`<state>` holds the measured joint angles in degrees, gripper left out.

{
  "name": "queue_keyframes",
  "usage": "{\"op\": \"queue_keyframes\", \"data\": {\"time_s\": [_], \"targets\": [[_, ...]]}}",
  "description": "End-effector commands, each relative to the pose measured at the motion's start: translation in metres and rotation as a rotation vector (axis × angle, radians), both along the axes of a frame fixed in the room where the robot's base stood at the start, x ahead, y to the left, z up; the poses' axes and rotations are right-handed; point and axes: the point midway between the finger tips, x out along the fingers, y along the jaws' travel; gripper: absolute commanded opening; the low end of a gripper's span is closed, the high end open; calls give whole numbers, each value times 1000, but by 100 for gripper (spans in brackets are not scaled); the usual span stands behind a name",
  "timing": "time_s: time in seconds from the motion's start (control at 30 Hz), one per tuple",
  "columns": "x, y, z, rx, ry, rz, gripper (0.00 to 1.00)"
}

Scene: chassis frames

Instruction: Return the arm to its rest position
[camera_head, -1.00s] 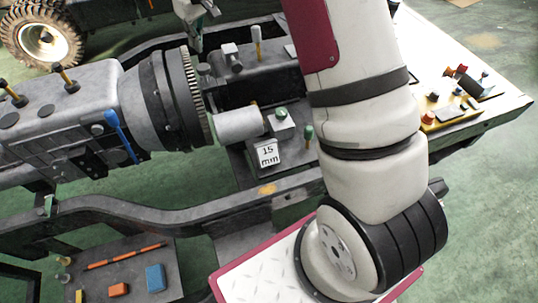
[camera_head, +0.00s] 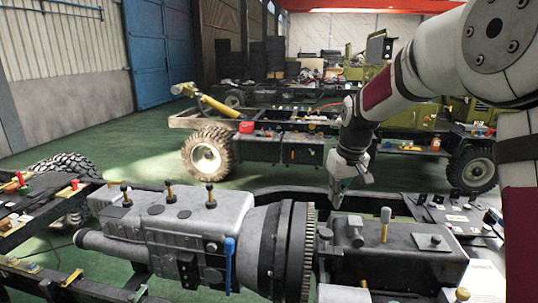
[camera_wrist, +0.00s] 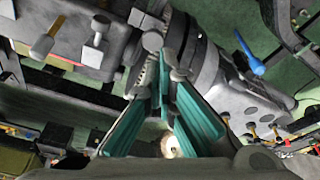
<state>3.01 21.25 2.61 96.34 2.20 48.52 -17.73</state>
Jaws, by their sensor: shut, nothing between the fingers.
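My arm (camera_head: 400,85) reaches in from the upper right of the head view, raised and bent. My gripper (camera_head: 338,193) hangs at its end, pointing down, above the gap between the grey gearbox (camera_head: 190,225) and the dark block (camera_head: 395,250). In the wrist view my gripper's teal fingers (camera_wrist: 172,95) come together with nothing seen between them. The toothed ring (camera_head: 308,250) lies below the gripper, and the same machinery fills the wrist view behind the fingers.
Another chassis with a wheel (camera_head: 207,158) stands behind. Green floor (camera_head: 110,160) lies open at the left.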

Motion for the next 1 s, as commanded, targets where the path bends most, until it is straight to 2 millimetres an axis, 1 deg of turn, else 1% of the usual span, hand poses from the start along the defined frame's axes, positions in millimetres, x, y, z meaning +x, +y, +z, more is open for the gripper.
{"op": "queue_keyframes", "data": {"time_s": [0.03, 0.1, 0.17, 0.2, 0.27, 0.3, 0.37, 0.43, 0.53, 0.63, 0.7, 0.8, 0.9, 1.0], "targets": [[-17, 0, 19, -2, -16, -12, 0], [-41, 1, 38, -3, -33, -31, 0], [-61, 1, 52, -4, -46, -46, 0], [-75, 1, 61, -3, -55, -58, 0], [-97, 1, 73, -2, -70, -74, 0], [-111, 1, 79, 0, -78, -85, 0], [-133, 1, 89, 1, -94, -102, 0], [-159, 1, 97, 4, -111, -121, 0], [-196, 1, 104, 11, -134, -149, 0], [-233, 0, 106, 18, -157, -177, 0], [-258, 0, 106, 24, -175, -197, 0], [-290, -1, 100, 34, -196, -222, 0], [-314, -1, 94, 43, -213, -242, 0], [-331, -1, 88, 50, -225, -256, 0]]}}
